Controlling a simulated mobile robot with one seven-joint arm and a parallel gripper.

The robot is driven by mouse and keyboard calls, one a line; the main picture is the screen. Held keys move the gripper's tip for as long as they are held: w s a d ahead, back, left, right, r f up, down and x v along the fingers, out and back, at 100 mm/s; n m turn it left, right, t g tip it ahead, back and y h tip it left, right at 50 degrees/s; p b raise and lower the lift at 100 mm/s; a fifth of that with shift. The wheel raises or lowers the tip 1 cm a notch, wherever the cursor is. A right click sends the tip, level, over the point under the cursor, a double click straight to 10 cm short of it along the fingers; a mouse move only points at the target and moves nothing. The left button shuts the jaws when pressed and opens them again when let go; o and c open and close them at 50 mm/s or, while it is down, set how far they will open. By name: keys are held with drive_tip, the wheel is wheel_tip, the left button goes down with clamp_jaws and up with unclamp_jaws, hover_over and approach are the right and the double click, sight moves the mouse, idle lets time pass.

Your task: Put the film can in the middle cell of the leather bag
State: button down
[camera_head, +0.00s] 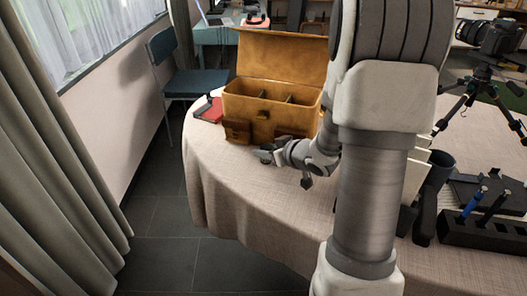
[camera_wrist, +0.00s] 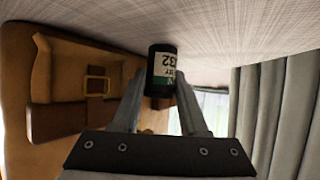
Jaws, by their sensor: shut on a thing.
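The tan leather bag (camera_head: 248,107) stands on the cloth-covered table with its lid raised at the back. Two dividers split its inside into left, middle and right cells; the cell floors are hidden. My gripper (camera_wrist: 160,92) is shut on the film can (camera_wrist: 162,68), a small dark cylinder with a pale printed label, held between the fingertips. In the head view my gripper (camera_head: 266,156) is low in front of the bag, outside it and below its rim. The can is hard to make out there. The bag's front (camera_wrist: 110,62) fills the left of the wrist view.
A red book (camera_head: 210,110) lies left of the bag. Bare tablecloth (camera_head: 225,175) lies at the front left.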

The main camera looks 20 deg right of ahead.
drive_tip(key=shift+f, duration=0.2)
drive_tip(key=c, duration=0.7)
unclamp_jaws()
drive_tip(key=shift+r, duration=0.1)
